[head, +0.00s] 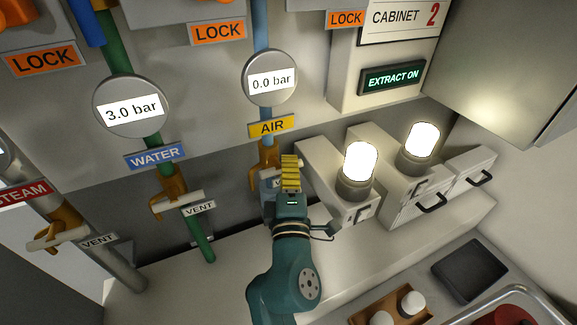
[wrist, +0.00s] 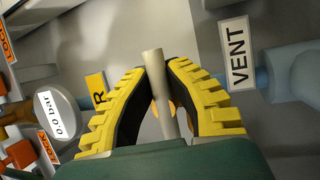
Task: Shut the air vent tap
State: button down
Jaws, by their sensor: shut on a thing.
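The air line is the light blue pipe with a yellow AIR label (head: 271,126) and a round gauge (head: 270,78) reading 0.0 bar. Its orange tap body (head: 262,160) shows just left of my gripper (head: 290,160). In the wrist view the tap's pale lever (wrist: 158,85) stands between the yellow fingers of my gripper (wrist: 160,85), which are shut on it. A VENT label (wrist: 238,55) is beside the lever there. In the head view my gripper hides most of the lever and part of the label.
The water vent tap (head: 170,190) is to the left, under a 3.0 bar gauge (head: 131,105), and the steam vent tap (head: 60,228) is farther left. Boxes with lit lamps (head: 361,165) stand close on the right. A crate (head: 390,308) with white-topped items is at the lower right.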

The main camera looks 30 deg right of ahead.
jog(key=c, duration=1)
grip_release()
jog(key=v, duration=1.2)
jog(key=shift+r, duration=0.1)
